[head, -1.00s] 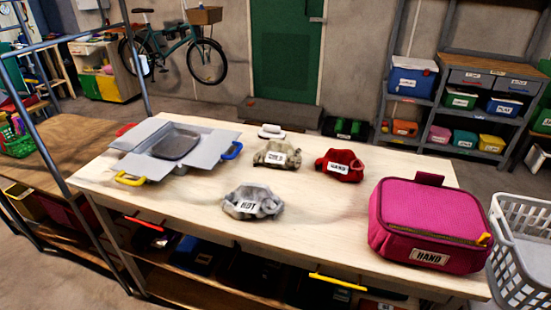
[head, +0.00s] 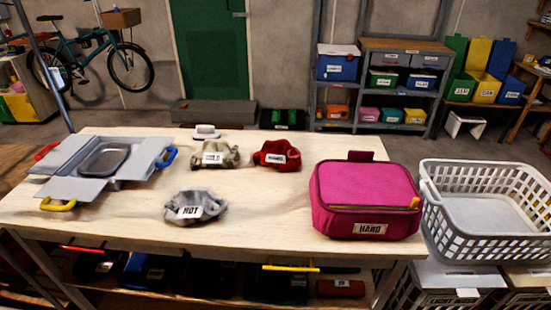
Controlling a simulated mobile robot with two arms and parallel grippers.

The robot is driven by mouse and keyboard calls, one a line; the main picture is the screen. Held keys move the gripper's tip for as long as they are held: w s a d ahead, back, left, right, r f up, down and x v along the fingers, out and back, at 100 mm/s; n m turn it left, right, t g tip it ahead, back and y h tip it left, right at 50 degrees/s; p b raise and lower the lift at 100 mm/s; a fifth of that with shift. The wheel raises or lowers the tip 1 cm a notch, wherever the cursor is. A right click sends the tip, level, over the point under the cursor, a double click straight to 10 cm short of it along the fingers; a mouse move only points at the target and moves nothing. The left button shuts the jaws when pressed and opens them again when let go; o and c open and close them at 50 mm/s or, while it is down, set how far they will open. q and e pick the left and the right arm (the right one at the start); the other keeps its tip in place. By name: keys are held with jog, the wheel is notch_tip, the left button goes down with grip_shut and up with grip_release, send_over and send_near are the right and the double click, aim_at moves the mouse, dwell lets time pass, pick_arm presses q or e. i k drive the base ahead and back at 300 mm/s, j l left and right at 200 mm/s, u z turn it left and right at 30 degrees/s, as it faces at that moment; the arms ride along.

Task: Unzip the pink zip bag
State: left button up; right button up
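The pink zip bag (head: 364,190) stands at the right end of the light wooden table (head: 262,222). It is box-shaped, with a white "HAND" label on its front. A zip line runs around its upper edge, and a yellow zip pull (head: 415,203) sits at the front right corner. The lid lies flat and the bag looks closed. A dark pink tab (head: 361,156) stands up at its back edge. Neither of my grippers shows in the head view.
A grey cloth bundle labelled "HOT" (head: 195,206), a beige bundle (head: 215,154) and a red bundle (head: 277,155) lie left of the bag. A grey folding box (head: 70,187) is at far left. A white laundry basket (head: 487,232) stands close on the right.

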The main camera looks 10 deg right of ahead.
aim_at(413, 205)
jog(key=z, duration=1.35)
